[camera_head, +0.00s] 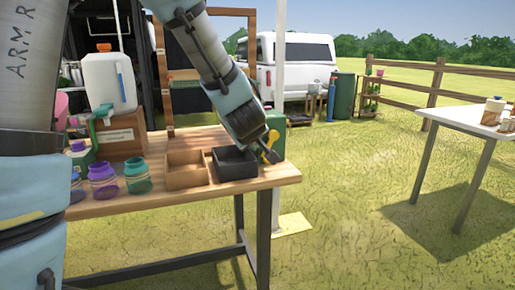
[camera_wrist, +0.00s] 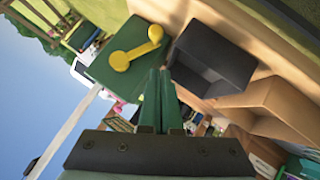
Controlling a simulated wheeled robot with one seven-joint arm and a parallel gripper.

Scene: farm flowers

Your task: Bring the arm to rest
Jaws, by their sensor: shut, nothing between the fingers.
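My gripper (camera_head: 267,151) hangs at the end of my arm, close above the right end of the wooden table (camera_head: 225,187). In the wrist view my gripper (camera_wrist: 160,72) shows two green fingers lying together with nothing between them. Its fingertips appear near the dark box (camera_head: 236,167) and the green box (camera_head: 275,122). The dark box also shows in the wrist view (camera_wrist: 212,52), open and with no contents visible. A yellow handle (camera_wrist: 136,48) is on the green box. I cannot tell whether the fingers touch either box.
A tan compartment box (camera_head: 186,172) stands left of the dark box. Purple (camera_head: 103,181) and teal (camera_head: 137,176) jars stand farther left, with a white jug (camera_head: 109,83) on a crate behind. A white side table (camera_head: 470,119) is at right. Open grass lies between the tables.

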